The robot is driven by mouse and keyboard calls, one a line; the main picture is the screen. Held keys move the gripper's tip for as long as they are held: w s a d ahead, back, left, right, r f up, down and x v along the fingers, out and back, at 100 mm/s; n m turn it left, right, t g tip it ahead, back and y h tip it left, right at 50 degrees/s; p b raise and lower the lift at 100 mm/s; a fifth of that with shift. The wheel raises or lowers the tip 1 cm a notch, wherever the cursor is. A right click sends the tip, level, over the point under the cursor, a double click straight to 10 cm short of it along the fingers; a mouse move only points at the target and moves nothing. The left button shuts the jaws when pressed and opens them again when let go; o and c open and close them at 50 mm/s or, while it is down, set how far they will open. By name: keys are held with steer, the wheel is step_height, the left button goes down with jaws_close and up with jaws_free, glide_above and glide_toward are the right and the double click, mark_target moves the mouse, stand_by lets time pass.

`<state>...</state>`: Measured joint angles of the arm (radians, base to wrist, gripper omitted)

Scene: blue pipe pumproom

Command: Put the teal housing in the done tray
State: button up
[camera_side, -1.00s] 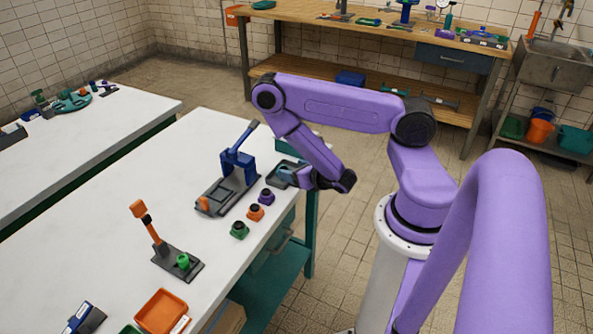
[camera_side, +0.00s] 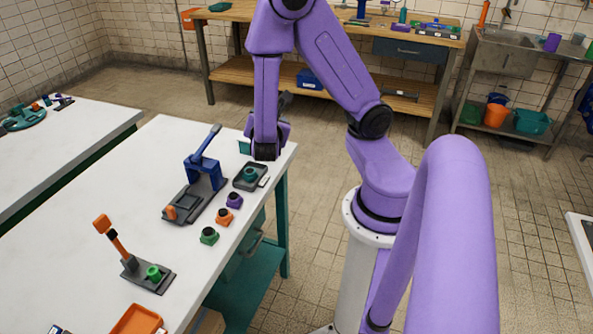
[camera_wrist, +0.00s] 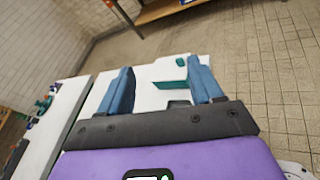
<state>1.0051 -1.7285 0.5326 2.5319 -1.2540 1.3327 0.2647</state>
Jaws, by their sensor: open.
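The teal housing (camera_side: 250,174) sits inside a small dark grey tray (camera_side: 238,184) near the right edge of the white table. The tray has a white label at its front right, too small to read, so I cannot tell whether it is the done tray. My gripper (camera_wrist: 159,66) shows in the wrist view with its two blue fingers wide apart and nothing between them. In the side view my wrist is above and behind the tray, apart from the housing, and the fingers are mostly hidden by the arm.
A blue press (camera_side: 204,172) on a grey base stands left of the tray. Purple (camera_side: 234,200), orange (camera_side: 223,217) and green (camera_side: 209,236) housings line the table edge. An orange-handled fixture (camera_side: 118,245) holds a green part. An orange tray (camera_side: 137,321) lies in front.

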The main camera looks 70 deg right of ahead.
steer(key=s+a+r+m+g+y, duration=0.1)
steer(key=s+a+m+g+y, duration=0.2)
steer(key=s+a+y, duration=0.4)
steer(key=s+a+r+m+g+y, duration=0.2)
steer(key=s+a+y, duration=0.5)
steer(key=a, duration=0.5)
steer(key=shift+s+a+m+g, duration=0.35)
steer(key=shift+s+m+g, duration=0.15)
steer(key=shift+m, duration=0.2)
